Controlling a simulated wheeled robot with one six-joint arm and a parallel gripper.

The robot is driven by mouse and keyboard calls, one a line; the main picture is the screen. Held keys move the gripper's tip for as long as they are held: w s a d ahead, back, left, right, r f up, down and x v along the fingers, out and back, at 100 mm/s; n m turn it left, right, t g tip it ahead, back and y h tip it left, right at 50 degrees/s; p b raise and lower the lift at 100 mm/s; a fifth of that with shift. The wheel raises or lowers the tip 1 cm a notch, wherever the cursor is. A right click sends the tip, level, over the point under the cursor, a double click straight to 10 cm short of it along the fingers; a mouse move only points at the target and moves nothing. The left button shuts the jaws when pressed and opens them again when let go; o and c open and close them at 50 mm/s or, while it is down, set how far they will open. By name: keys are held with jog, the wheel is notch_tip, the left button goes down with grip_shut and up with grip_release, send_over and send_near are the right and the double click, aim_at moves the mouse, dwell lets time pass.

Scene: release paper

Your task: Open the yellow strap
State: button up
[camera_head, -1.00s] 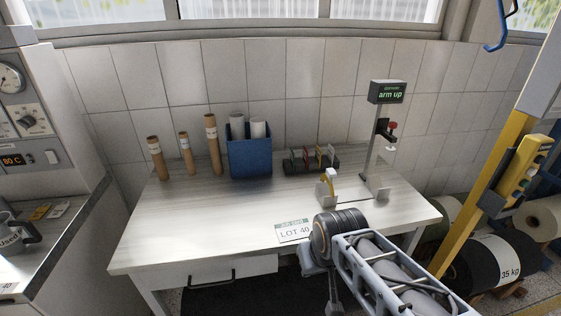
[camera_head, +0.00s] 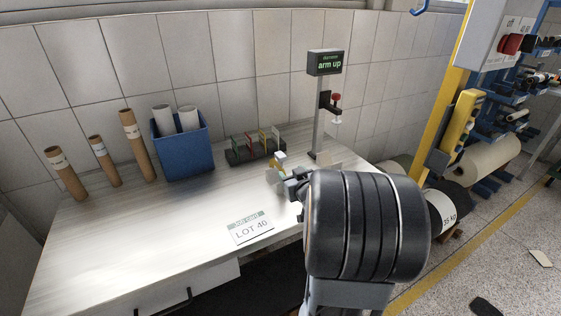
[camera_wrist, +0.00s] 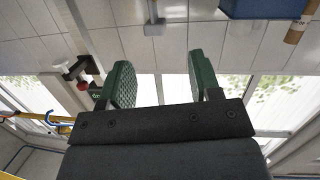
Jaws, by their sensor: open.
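The yellow strap (camera_head: 279,160) shows as a small yellow piece on a pale block on the white worktable (camera_head: 150,240), right of the middle. My large black arm joint stands in front and hides part of that area. My gripper (camera_wrist: 162,78) shows in the wrist view with two green ribbed fingers apart and nothing between them. The strap is not clear in the wrist view.
A post with an "arm up" display (camera_head: 325,63) stands behind the strap. A dark rack (camera_head: 255,148), a blue bin (camera_head: 183,150) with white rolls and several brown tubes (camera_head: 137,145) line the back. A LOT 40 card (camera_head: 252,229) lies in front. The table's left part is clear.

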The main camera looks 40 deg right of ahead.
aim_at(283, 159)
jog(key=w+d, duration=0.1)
jog(key=w, duration=0.3)
jog(key=w+d+t, duration=0.1)
jog(key=w, duration=0.3)
jog(key=w+d+f+t+y, duration=0.1)
jog(key=w+d, duration=0.1)
jog(key=w, duration=0.1)
jog(key=shift+w+p, duration=0.4)
grip_shut()
dwell(0.5)
